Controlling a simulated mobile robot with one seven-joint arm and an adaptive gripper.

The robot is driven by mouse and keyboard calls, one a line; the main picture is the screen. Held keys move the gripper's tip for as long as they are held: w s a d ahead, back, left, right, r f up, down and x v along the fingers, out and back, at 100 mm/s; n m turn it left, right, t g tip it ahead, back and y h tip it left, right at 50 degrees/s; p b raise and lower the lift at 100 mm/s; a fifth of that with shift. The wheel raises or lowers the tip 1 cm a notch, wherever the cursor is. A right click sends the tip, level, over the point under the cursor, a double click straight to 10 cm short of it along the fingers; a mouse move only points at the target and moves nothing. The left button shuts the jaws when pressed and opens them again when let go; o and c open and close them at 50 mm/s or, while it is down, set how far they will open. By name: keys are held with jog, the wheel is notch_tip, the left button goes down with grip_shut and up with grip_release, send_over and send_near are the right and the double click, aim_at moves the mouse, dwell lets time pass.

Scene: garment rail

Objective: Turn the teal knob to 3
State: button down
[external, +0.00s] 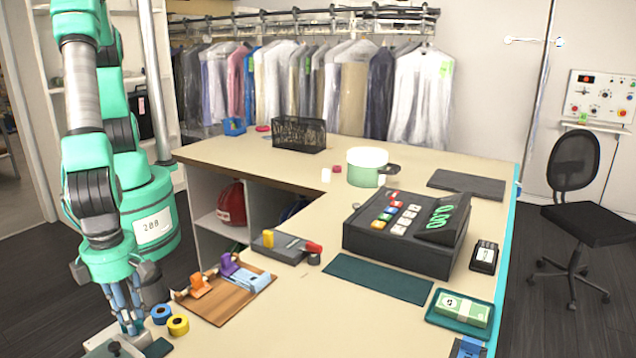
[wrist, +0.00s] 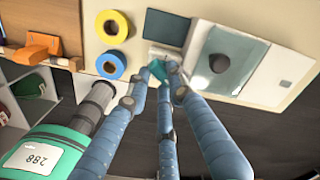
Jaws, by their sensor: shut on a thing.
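The teal knob (wrist: 157,69) shows in the wrist view as a small teal piece between my fingertips, on a pale device (wrist: 250,62) at the table's edge. My gripper (wrist: 158,78) is closed around it, and the fingers hide much of it. Its pointer and any numbers cannot be read. In the external view my gripper (external: 131,328) points down at the lower left, over the near corner of the table. The knob is hidden there behind the fingers. The device also carries a dark round knob (wrist: 219,63), to the right of my fingers in the wrist view.
A blue tape roll (external: 161,314) and a yellow one (external: 178,325) lie close beside my gripper. A wooden board (external: 226,303) with orange and purple items lies beyond them. A cash register (external: 405,235) stands further right.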

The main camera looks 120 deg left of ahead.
jog(key=m, duration=0.5)
jog(key=shift+w+a+m, duration=0.1)
jog(key=shift+w+m, duration=0.05)
jog(key=shift+m, duration=0.15)
jog(key=m, duration=0.5)
jog(key=shift+w, duration=0.15)
jog(key=shift+m, duration=0.3)
jog(key=c, duration=1.5)
grip_release()
jog(key=shift+r, duration=6.05)
